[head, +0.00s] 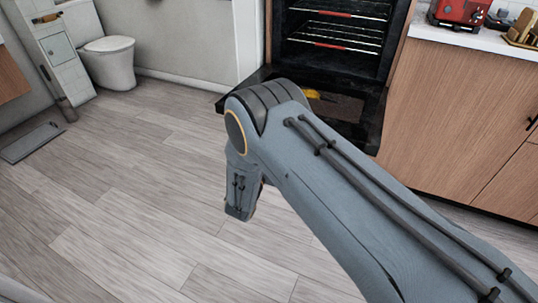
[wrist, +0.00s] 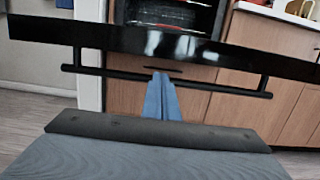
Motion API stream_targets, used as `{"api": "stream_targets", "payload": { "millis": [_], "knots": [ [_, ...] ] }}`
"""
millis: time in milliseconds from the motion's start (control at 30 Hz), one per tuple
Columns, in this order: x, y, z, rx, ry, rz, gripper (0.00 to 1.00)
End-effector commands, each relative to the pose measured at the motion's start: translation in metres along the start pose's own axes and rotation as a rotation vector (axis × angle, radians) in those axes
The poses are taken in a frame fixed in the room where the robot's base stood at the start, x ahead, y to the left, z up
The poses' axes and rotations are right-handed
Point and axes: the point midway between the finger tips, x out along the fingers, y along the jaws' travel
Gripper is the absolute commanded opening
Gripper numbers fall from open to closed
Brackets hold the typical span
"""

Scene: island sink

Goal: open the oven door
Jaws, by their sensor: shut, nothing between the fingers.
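The oven (head: 340,52) stands at the top of the head view, its cavity exposed and its racks visible. The black oven door (head: 371,122) is folded down, roughly level, partly hidden behind my arm. In the wrist view the door (wrist: 100,38) crosses as a dark band, with the black bar handle (wrist: 215,87) below it. My gripper (wrist: 161,76) is shut, its blue fingers together and overlapping the middle of the handle in the picture. Nothing shows between them; I cannot tell whether they touch the bar. The gripper is hidden in the head view.
Wooden cabinets (head: 460,125) with a white counter stand right of the oven, with a red appliance (head: 460,12) on top. A yellow item (head: 314,94) shows near the door, partly hidden. A toilet (head: 108,62) is at the back left. Open floor (head: 130,200) lies left.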

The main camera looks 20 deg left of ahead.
Motion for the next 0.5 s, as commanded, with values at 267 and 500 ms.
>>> {"api": "stream_targets", "payload": {
  "millis": [267,500],
  "knots": [
    [0.025,0.0,0.027,0.001,-0.001,0.0,0.0],
    [0.029,0.001,0.04,0.001,-0.002,0.001,0.0]
  ]
}}
